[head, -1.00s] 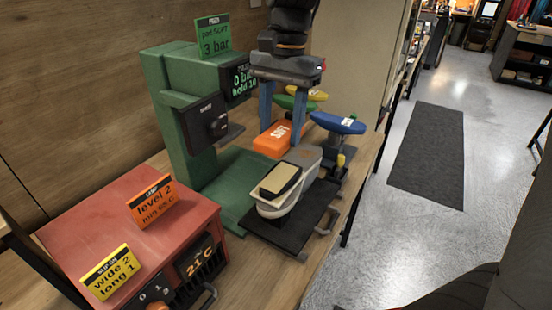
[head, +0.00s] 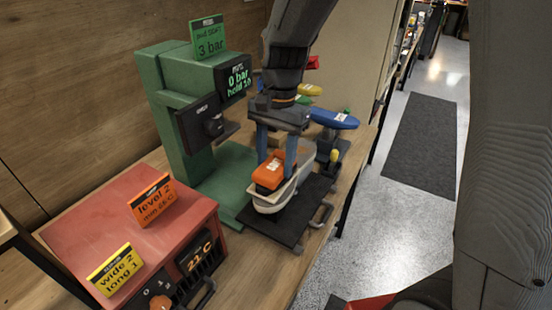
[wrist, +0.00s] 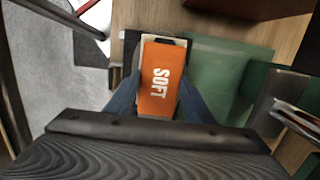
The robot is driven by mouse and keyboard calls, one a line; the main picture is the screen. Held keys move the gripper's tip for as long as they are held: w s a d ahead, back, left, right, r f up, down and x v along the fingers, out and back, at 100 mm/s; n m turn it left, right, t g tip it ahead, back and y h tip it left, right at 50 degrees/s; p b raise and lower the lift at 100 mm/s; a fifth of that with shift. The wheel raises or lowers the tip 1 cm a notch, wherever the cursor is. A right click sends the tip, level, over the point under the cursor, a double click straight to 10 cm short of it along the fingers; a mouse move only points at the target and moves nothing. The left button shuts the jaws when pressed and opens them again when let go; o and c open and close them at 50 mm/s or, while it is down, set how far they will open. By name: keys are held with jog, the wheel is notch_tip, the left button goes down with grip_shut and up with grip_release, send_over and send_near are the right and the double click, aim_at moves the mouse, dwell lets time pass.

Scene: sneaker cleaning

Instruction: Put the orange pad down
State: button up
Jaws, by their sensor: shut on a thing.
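The orange pad (head: 269,173) is in my gripper (head: 275,165), between its two blue fingers. In the head view it sits over the pale shoe-shaped piece (head: 290,190) on the black plate (head: 268,225). I cannot tell whether the pad touches what is beneath it. In the wrist view the orange pad (wrist: 160,78), marked SOFT, lies between the finger ends of my gripper (wrist: 155,100). A cream edge shows just past its far end. My gripper is shut on the pad.
The green press (head: 178,110) stands left of the pad, its sign reading 3 bar. A red heater box (head: 110,220) is at the front left. Blue (head: 333,119) and yellow pads rest behind my gripper.

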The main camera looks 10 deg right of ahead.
aim_at(278, 161)
jog(key=shift+f, duration=0.15)
jog(key=o, duration=1.1)
jog(key=shift+o, duration=0.2)
notch_tip(278, 161, up, 12)
jog(key=w+b, duration=0.1)
jog(key=b, duration=0.2)
jog(key=shift+d, duration=0.45)
